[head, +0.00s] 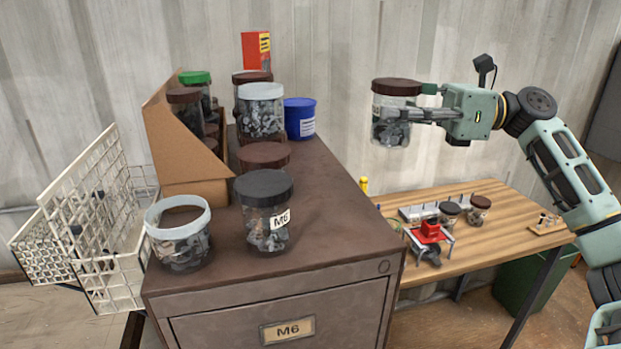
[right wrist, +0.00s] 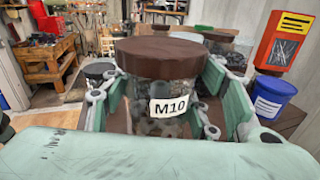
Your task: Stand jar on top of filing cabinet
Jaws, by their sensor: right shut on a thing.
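A clear jar with a brown lid (head: 391,130) is held up in the air, to the right of the filing cabinet and above the level of its top. In the right wrist view the jar (right wrist: 160,90) carries a label reading M10 and has metal parts inside. My right gripper (head: 405,115) is shut around its body, and the jar looks upright. The brown filing cabinet (head: 280,313) has a drawer marked M6. Its top (head: 330,215) holds several jars. My left gripper is not in view.
On the cabinet stand a black-lidded M6 jar (head: 265,210), a white-rimmed jar (head: 180,235), a blue tub (head: 300,118), and a cardboard bin (head: 180,140) with jars. A wire basket (head: 95,220) is at left. A wooden table (head: 490,245) stands at right. The cabinet's right front top is clear.

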